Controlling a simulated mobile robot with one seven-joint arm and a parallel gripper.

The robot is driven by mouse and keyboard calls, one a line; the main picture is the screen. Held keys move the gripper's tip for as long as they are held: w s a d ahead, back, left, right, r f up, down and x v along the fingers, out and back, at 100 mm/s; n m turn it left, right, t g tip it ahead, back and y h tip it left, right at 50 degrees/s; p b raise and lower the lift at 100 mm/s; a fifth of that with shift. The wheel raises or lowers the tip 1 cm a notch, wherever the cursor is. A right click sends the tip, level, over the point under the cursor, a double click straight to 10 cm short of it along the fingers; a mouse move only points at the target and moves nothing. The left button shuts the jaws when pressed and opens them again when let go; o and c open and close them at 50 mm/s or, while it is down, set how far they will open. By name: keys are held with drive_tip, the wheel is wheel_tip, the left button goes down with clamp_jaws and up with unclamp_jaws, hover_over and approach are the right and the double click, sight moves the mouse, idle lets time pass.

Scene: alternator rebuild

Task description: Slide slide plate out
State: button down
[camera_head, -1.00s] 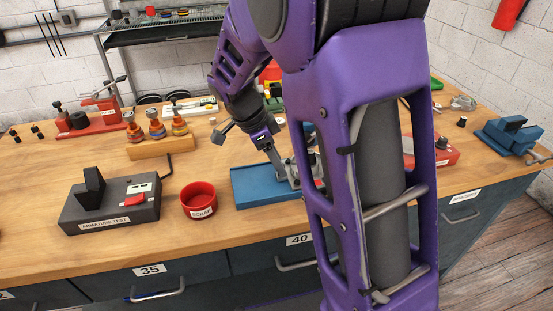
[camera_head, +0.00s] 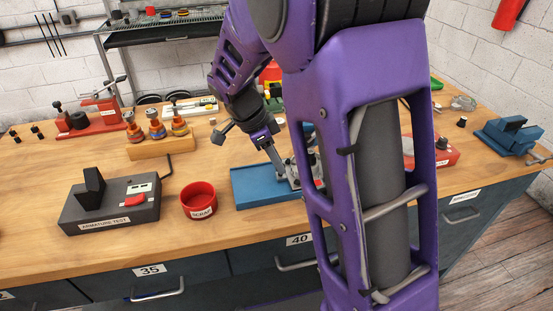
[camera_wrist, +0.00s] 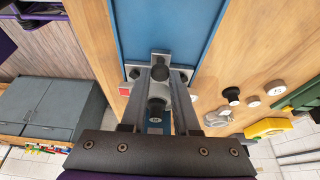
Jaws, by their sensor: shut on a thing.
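A grey metal fitting (camera_wrist: 160,58) with a round post sits on a blue base (camera_wrist: 168,20) in the wrist view. I cannot tell which part of it is the slide plate. My gripper (camera_wrist: 159,76) has its two fingers on either side of the grey post and is shut on it. In the head view my gripper (camera_head: 276,160) reaches down to the grey fitting (camera_head: 290,174) at the right part of the blue base (camera_head: 262,188). My arm hides the base's right end there.
A red scrap cup (camera_head: 200,202) and an armature tester (camera_head: 110,208) stand left of the base. A wooden stand (camera_head: 161,148) with wound parts is behind them. A red-based device (camera_head: 440,152) and blue vise (camera_head: 510,135) are at right. Bare wood lies in front.

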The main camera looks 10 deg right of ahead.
idle(0.6)
drive_tip(key=a+b, duration=0.1)
drive_tip(key=a, duration=1)
drive_tip(key=shift+a, duration=0.25)
drive_tip(key=c, duration=0.7)
unclamp_jaws()
drive_tip(key=shift+a, duration=0.1)
drive_tip(key=shift+o, duration=0.2)
drive_tip(key=p+v, duration=0.2)
drive_tip(key=v, duration=1.5)
drive_tip(key=shift+r+p, duration=0.15)
drive_tip(key=shift+p, duration=0.15)
drive_tip(key=shift+a, duration=0.1)
